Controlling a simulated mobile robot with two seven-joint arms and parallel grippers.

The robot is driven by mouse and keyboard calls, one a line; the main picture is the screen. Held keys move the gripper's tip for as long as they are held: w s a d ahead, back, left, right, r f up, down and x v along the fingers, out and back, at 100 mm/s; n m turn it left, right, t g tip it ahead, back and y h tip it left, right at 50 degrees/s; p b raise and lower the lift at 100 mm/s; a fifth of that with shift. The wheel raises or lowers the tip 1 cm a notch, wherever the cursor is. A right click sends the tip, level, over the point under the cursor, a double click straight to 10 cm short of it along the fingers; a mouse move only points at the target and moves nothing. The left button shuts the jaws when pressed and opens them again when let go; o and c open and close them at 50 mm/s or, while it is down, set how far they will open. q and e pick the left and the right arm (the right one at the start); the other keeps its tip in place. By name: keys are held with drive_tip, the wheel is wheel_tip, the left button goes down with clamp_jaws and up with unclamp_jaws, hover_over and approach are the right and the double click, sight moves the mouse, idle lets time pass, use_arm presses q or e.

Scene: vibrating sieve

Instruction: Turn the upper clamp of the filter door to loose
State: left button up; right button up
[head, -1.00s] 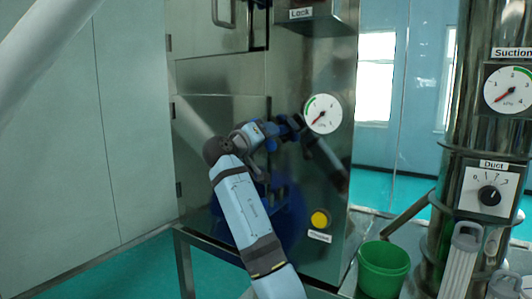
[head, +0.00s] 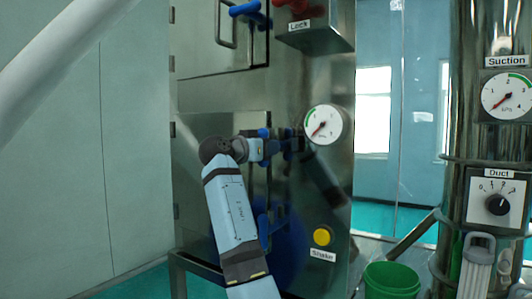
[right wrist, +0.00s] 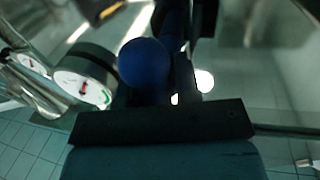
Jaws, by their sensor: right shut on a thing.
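The steel filter door (head: 205,120) is on the front of the cabinet, left of the round gauge. My right gripper (head: 292,141) is at the door's right edge, shut on the upper clamp, which is mostly hidden behind the gripper in the head view. In the right wrist view, the clamp's round dark-blue knob (right wrist: 143,62) is at the jaws, next to a dark bar. A blue lower clamp (head: 264,225) shows below, partly behind my arm. I cannot tell the upper clamp's exact angle. My left gripper is not in view.
The gauge (head: 323,124) is close to the right of my gripper. A yellow Shake button (head: 322,236) is lower down. A lock box (head: 315,38) with a red knob juts out above. A green bucket (head: 390,281) and a steel column (head: 470,120) stand at right.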

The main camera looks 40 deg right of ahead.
drive_tip(key=shift+f, duration=0.1)
idle(0.5)
drive_tip(key=o, duration=0.8)
drive_tip(key=shift+s, duration=0.15)
drive_tip(key=shift+a, duration=0.5)
drive_tip(key=s+a, duration=0.1)
drive_tip(key=a, duration=0.3)
drive_tip(key=s+a, duration=0.1)
drive_tip(key=a, duration=0.3)
drive_tip(key=s+a, duration=0.1)
drive_tip(key=a, duration=0.3)
drive_tip(key=shift+a+b, duration=0.25)
drive_tip(key=shift+b, duration=0.15)
